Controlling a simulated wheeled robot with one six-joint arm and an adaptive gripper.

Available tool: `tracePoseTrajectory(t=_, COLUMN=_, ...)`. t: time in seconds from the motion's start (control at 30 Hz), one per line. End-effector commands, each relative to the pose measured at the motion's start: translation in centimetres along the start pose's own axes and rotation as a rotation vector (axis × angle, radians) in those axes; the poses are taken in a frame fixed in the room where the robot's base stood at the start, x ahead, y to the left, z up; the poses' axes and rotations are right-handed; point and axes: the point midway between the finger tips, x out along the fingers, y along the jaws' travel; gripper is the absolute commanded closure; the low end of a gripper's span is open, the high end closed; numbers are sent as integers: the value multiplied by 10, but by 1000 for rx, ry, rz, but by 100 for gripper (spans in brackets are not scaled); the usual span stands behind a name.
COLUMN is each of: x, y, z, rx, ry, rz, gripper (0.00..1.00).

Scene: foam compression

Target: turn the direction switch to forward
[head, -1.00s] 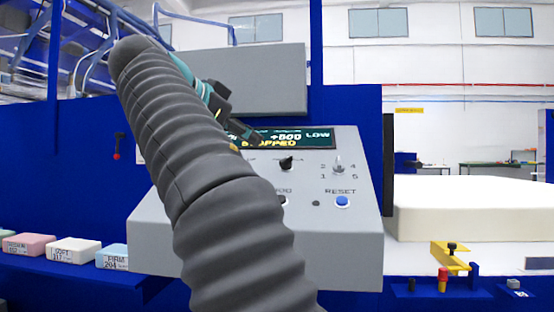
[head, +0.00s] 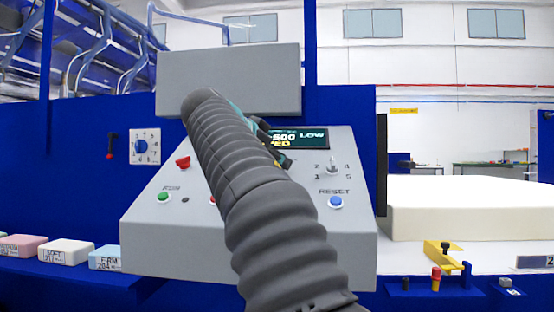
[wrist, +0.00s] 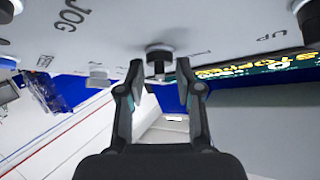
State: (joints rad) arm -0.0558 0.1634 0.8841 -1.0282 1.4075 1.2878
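A black rotary knob (wrist: 159,55) sits on the grey panel in the wrist view, with small labels beside it that I cannot read clearly; it looks like the direction switch. My gripper (wrist: 160,72) is open, its two fingertips to either side of the knob with a gap showing on each side. Whether the tips reach fully around it, I cannot tell. In the head view my arm hides this knob and most of my gripper (head: 275,142). The display (head: 307,138) reads LOW, with part of its text covered; the wrist view shows STOPPED upside down.
The grey console (head: 150,240) also carries a red switch (head: 183,162), a green RUN button (head: 163,197), a numbered selector (head: 332,168) and a blue RESET button (head: 336,202). Foam samples (head: 66,252) lie at left; a large foam block (head: 440,212) lies at right.

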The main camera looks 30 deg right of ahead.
Motion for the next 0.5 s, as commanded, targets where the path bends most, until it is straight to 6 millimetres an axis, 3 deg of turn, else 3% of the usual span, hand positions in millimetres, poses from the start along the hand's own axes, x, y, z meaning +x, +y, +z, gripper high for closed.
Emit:
tracePoseTrajectory(t=0.3, x=2, y=0, z=0, rx=-1, ry=-1, rz=0, gripper=65)
tracePoseTrajectory(t=0.43, x=2, y=0, z=0, rx=-1, ry=0, rz=0, gripper=98)
tracePoseTrajectory(t=0.5, x=2, y=0, z=0, rx=-1, ry=0, rz=0, gripper=100)
